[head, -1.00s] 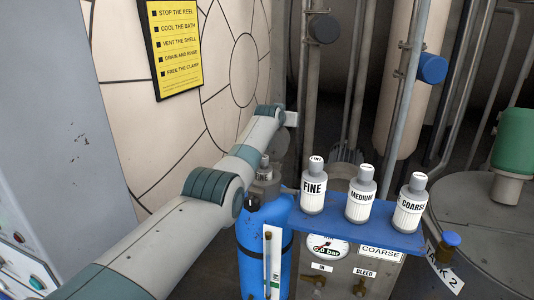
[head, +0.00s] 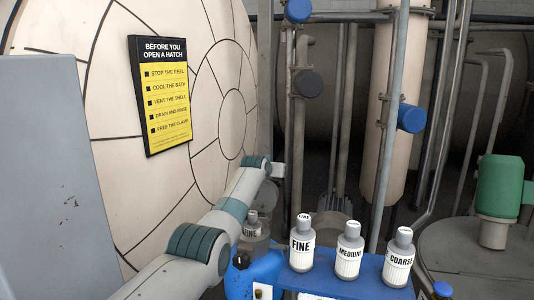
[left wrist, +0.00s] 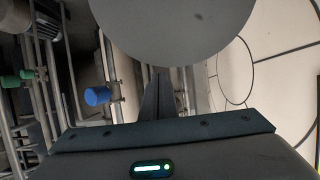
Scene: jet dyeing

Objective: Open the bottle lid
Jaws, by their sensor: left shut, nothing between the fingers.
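Three grey-capped white bottles stand upright in a row in the head view: FINE (head: 301,245), MEDIUM (head: 348,251) and COARSE (head: 398,258). Their lids are on. Another grey bottle-like container (head: 252,228), labelled FINE, is partly hidden behind my left arm. My left gripper is at the far end of the arm, behind and left of the row; its fingers are hard to make out in the head view. In the left wrist view the left gripper (left wrist: 160,85) is shut and empty, under a large grey disc (left wrist: 180,25). My right gripper is not in view.
The bottles stand on a blue shelf (head: 335,284) beside a blue tank (head: 258,272). A yellow and black sign (head: 163,95) hangs on the large cream round vessel (head: 110,100). Vertical pipes with blue caps (head: 411,118) rise behind. A green-topped unit (head: 499,188) stands at right.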

